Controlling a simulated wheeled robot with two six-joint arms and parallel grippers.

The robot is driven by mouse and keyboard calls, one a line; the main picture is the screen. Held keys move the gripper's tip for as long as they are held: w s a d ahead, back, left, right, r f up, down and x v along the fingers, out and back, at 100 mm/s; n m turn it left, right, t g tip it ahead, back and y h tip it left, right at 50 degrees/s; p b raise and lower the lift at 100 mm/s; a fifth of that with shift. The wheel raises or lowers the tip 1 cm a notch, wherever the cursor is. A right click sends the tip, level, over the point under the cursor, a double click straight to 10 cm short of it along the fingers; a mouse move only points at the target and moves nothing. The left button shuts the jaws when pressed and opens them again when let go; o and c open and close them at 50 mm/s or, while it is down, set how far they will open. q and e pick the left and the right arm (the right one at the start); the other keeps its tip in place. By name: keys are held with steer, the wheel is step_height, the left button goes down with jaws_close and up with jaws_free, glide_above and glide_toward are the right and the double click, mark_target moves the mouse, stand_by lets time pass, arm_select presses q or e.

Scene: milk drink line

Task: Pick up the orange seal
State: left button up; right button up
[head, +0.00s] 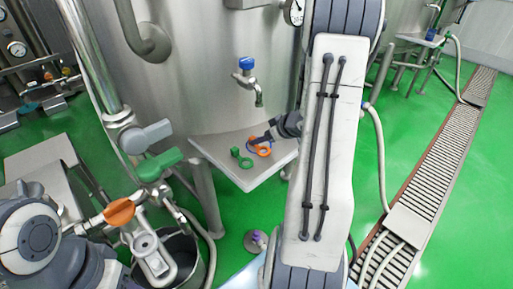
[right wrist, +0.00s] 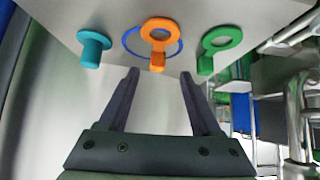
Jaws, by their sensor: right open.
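The orange seal (head: 264,152) is a ring with a short tab, lying on the small metal tray (head: 248,183) under the tank's tap. In the right wrist view the orange seal (right wrist: 157,61) is ahead of the fingers, roughly centred between them, its tab towards me. A thin blue ring (right wrist: 128,42) shows around it. My right gripper (right wrist: 160,75) is open and empty, its fingertips just short of the tab. In the head view my right gripper (head: 258,138) is over the tray, partly behind my forearm. My left arm shows at lower left, its fingers out of sight.
A green seal (right wrist: 206,65) lies to the right of the orange one, and a teal plug (right wrist: 92,48) to its left. A tap with a blue handle (head: 246,63) stands above the tray. A pipe with coloured valve handles (head: 160,165) and a bucket (head: 193,268) are at left.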

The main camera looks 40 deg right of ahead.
mark_target(258, 146)
steer(key=b+x, duration=0.1)
steer(key=x, duration=0.3)
steer(key=shift+w+d+f, duration=0.1)
steer(key=shift+d+f, duration=0.1)
steer(key=shift+w+f+b, duration=0.3)
steer(key=shift+w+f, duration=0.05)
steer(key=shift+w, duration=0.15)
jaws_close()
